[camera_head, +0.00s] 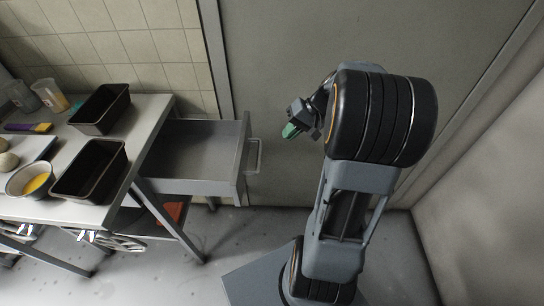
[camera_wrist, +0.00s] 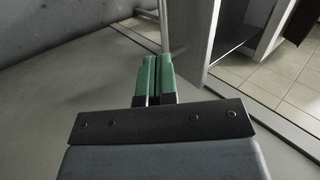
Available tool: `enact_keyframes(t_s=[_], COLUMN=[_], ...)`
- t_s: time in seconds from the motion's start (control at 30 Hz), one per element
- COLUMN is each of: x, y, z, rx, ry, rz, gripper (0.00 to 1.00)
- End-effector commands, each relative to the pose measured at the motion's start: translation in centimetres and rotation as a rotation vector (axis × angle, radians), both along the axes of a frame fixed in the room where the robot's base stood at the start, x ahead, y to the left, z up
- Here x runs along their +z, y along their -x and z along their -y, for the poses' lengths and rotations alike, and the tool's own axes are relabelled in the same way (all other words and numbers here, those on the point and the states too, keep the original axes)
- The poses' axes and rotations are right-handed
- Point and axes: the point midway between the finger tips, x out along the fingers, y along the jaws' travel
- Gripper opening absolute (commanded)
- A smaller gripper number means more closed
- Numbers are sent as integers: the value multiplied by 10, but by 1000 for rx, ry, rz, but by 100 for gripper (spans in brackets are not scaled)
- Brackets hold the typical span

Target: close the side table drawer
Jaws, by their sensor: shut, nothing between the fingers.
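The side table drawer (camera_head: 200,187) is grey, empty and pulled well out to the right from under the side table's top (camera_head: 150,118). Its bar handle (camera_head: 254,157) is on the right-hand front face. My gripper (camera_head: 291,130) has green fingertips and is to the right of the handle, apart from it in the head view. In the wrist view the green fingers (camera_wrist: 154,78) are pressed together and empty. The drawer front (camera_wrist: 192,35) is just beyond and right of them, with the open inside (camera_wrist: 235,42) behind. The exact gap to the front cannot be told.
Two dark loaf tins (camera_head: 90,170) (camera_head: 101,108), a bowl with yellow contents (camera_head: 31,181) and cups (camera_head: 50,95) stand on the tabletop. A red-orange item (camera_head: 174,213) is below the drawer. A wall (camera_head: 270,60) runs behind. The floor (camera_head: 225,232) in front of the drawer is clear.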

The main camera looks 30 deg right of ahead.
Motion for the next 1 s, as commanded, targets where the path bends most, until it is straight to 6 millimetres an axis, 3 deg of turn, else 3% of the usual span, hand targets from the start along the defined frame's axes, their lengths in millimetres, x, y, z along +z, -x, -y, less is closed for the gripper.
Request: enact_keyframes(t_s=[0.03, 0.13, 0.23, 0.33, 0.47, 0.9, 1.0], x=[-24, -39, -48, -55, -64, -113, -108], y=[-4, -10, -13, -16, -22, -53, -59], z=[20, 47, 65, 70, 61, 4, -8], rx=[-38, -85, -112, -126, -129, -128, -127], ry=[-54, -134, -181, -205, -213, -211, -208], rz=[20, 70, 109, 132, 138, 135, 138], gripper=[0, 0, 0, 0, 0, 0, 0])
